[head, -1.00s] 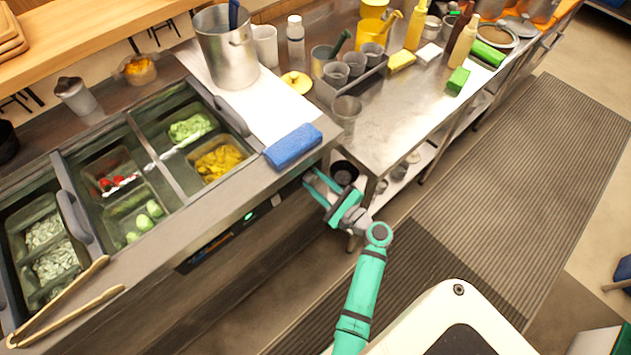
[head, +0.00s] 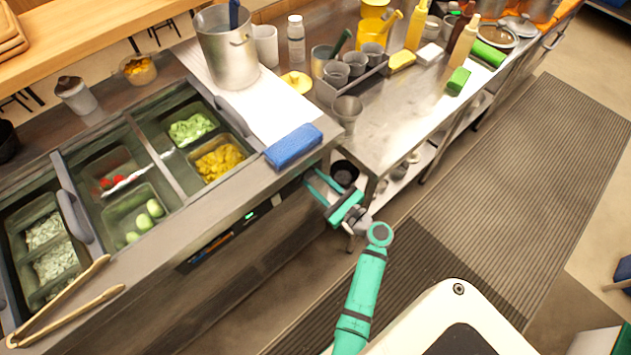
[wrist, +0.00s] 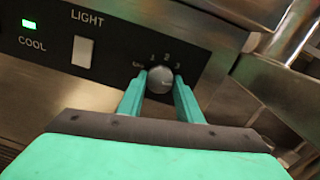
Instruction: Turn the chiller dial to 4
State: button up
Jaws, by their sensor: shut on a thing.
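The chiller dial (wrist: 160,80) is a round grey knob on the dark control panel (wrist: 120,40) in the wrist view. The marks 1, 2 and 3 show in an arc above it, with a partly readable mark at its left. No 4 is visible, and I cannot tell where the dial points. My gripper (wrist: 158,84) is shut on the dial, with one teal finger on each side. In the head view, my gripper (head: 316,188) reaches the front of the counter below the blue cloth (head: 293,146); the dial is hidden there.
A white LIGHT switch (wrist: 82,51) and a lit green COOL lamp (wrist: 29,24) sit left of the dial. A metal table (head: 400,130) with cups and bottles stands right of the chiller. Striped floor mats (head: 520,180) lie clear at right.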

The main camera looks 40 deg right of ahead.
jog(key=shift+s+d, duration=0.1)
jog(key=o, duration=1)
jog(key=shift+o, duration=0.2)
jog(key=s+d, duration=0.1)
jog(key=s, duration=0.9)
jog(key=shift+s, duration=0.35)
